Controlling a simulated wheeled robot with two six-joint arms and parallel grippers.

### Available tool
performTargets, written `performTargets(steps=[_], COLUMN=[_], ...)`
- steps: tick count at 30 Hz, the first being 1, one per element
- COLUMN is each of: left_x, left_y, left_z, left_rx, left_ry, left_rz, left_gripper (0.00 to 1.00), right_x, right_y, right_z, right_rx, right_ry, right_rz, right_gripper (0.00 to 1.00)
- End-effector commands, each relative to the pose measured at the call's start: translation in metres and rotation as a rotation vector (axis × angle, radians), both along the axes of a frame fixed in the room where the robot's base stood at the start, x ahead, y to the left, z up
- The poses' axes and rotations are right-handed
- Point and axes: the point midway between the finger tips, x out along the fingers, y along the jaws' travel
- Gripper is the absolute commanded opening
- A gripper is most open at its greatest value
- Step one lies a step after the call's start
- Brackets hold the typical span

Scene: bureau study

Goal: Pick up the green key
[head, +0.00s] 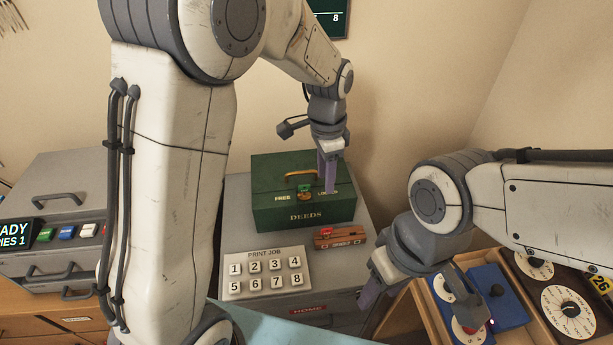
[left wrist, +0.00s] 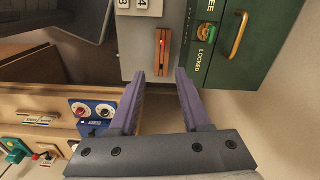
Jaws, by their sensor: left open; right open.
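A dark green DEEDS box (head: 275,210) with a brass handle stands on a grey cabinet. On its front, between the FREE and LOCKED labels, is a small green and brass piece (head: 305,192). It also shows in the left wrist view (left wrist: 206,32); I cannot tell whether it is the green key or part of the lock. My left gripper (head: 328,185) is open and empty, in front of the box's right part. In the left wrist view its purple fingers (left wrist: 158,76) are spread near a reddish-brown block. My right gripper (head: 370,292) hangs by the cabinet's right edge.
A PRINT JOB keypad (head: 266,272) and a reddish-brown block (head: 339,237) with a red knob lie before the box. Wooden trays with dials and a blue panel (head: 497,297) are at right. A grey console (head: 60,215) stands at left. A small teal object (left wrist: 14,150) shows at lower left.

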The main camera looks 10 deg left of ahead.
Motion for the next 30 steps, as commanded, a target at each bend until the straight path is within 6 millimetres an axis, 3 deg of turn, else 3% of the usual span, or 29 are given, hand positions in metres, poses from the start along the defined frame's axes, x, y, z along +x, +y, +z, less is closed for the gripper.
performTargets(steps=[1, 3, 7, 18, 22, 30], left_x=[0.023, 0.045, 0.068, 0.074, 0.075, 0.079], left_y=[0.016, 0.034, 0.055, 0.062, 0.062, 0.069], left_z=[-0.009, -0.019, -0.033, -0.084, -0.092, -0.128], left_rx=[0.006, 0.014, 0.021, 0.023, 0.022, 0.023], left_ry=[0.007, 0.008, 0.009, 0.011, 0.008, 0.012], left_rz=[-0.025, -0.071, -0.129, -0.150, -0.150, -0.151], left_gripper=[0.47, 0.47, 0.47, 0.47, 0.47, 0.47], right_x=[0.000, 0.000, 0.000, 0.000, 0.000, 0.000], right_y=[0.000, 0.000, 0.000, 0.000, 0.000, 0.000], right_z=[0.005, 0.007, 0.009, 0.016, 0.018, 0.033], right_rx=[0.000, 0.000, 0.000, 0.000, 0.000, 0.000], right_ry=[0.000, 0.000, 0.000, 0.000, 0.000, 0.000], right_rz=[0.000, 0.000, 0.000, 0.000, 0.000, 0.000], right_gripper=[0.50, 0.50, 0.50, 0.50, 0.50, 0.50])
